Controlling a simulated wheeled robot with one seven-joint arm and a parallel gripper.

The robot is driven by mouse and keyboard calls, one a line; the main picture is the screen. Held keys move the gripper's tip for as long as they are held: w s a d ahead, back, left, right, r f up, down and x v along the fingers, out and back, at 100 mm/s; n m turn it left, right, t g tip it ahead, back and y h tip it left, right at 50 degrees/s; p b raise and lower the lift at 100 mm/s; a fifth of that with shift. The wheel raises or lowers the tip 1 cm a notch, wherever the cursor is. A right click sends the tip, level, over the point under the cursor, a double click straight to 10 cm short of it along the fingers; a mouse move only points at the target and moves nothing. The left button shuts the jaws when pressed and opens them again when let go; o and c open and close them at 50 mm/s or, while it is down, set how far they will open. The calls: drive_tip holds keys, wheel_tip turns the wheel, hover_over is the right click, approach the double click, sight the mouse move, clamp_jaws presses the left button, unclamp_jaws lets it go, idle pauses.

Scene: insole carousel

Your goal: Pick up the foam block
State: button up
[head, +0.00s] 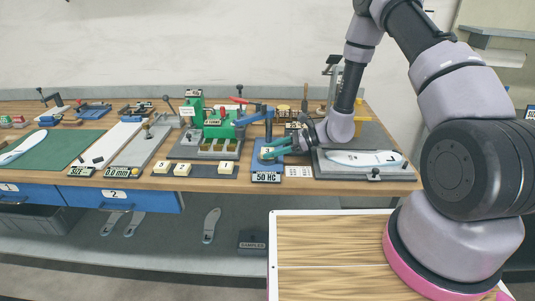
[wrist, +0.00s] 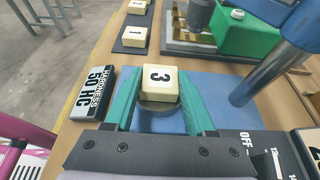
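A cream foam block marked 3 (wrist: 160,82) sits on a dark round pad (wrist: 160,107) over a blue plate (wrist: 225,93) in the wrist view. My gripper (wrist: 159,75) has its two green fingers on either side of this block, apart from each other. Narrow gaps seem to show beside the block, and I see no clear grip on it. In the head view my gripper (head: 270,150) reaches in from the right, low over the blue station (head: 266,176) labelled 50 HC. The block is small there and partly covered by the fingers.
Other cream blocks (head: 182,169) stand on a dark tray left of the blue station. A green press (head: 220,126) stands behind. A white insole (head: 365,158) lies on a grey plate to the right.

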clamp_jaws()
